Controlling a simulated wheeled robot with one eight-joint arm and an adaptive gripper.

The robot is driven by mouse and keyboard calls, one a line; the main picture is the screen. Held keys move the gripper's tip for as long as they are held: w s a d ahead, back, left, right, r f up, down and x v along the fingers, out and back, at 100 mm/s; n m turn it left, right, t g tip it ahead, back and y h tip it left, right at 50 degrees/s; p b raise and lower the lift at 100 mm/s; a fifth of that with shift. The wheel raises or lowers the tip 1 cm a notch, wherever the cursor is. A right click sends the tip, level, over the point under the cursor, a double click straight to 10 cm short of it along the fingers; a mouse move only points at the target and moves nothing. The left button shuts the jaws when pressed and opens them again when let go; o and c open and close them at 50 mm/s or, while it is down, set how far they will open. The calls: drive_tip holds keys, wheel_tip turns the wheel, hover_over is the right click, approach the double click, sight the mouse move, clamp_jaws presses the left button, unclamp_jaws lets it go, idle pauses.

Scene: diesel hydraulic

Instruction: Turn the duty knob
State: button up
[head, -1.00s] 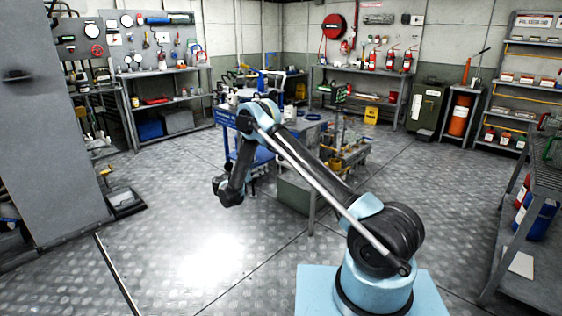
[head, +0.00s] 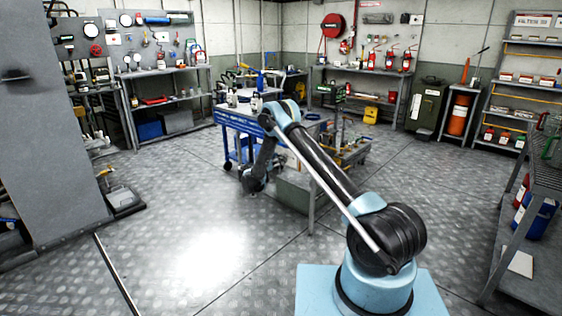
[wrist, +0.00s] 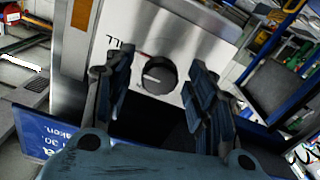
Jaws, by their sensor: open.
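The duty knob, a round black knob (wrist: 159,75) with a white pointer line, sits on a light metal panel (wrist: 190,28) in the wrist view. A red mark and partly readable lettering show beside it. My gripper (wrist: 162,92) is open, one finger on each side of the knob in the picture. The knob shows between the fingers, and I see no contact. In the head view my gripper (head: 252,180) hangs low at the end of the arm, in front of the blue cart; the knob cannot be made out there.
A blue cart (head: 240,122) with bottles on top stands behind my arm. A grey bench (head: 295,192) is close to the right of my gripper. Open metal floor (head: 190,220) lies to the left. A shelf (head: 520,215) stands at the far right.

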drive_tip(key=shift+w+d, duration=0.35)
drive_tip(key=shift+w, duration=0.15)
drive_tip(key=c, duration=1.1)
drive_tip(key=n, duration=0.8)
drive_tip(key=shift+a+n, duration=0.1)
drive_tip(key=shift+n, duration=0.2)
drive_tip(key=n, duration=0.4)
drive_tip(key=shift+n, duration=0.3)
drive_tip(key=n, duration=0.4)
drive_tip(key=shift+f+n, duration=0.15)
drive_tip(key=shift+n, duration=0.15)
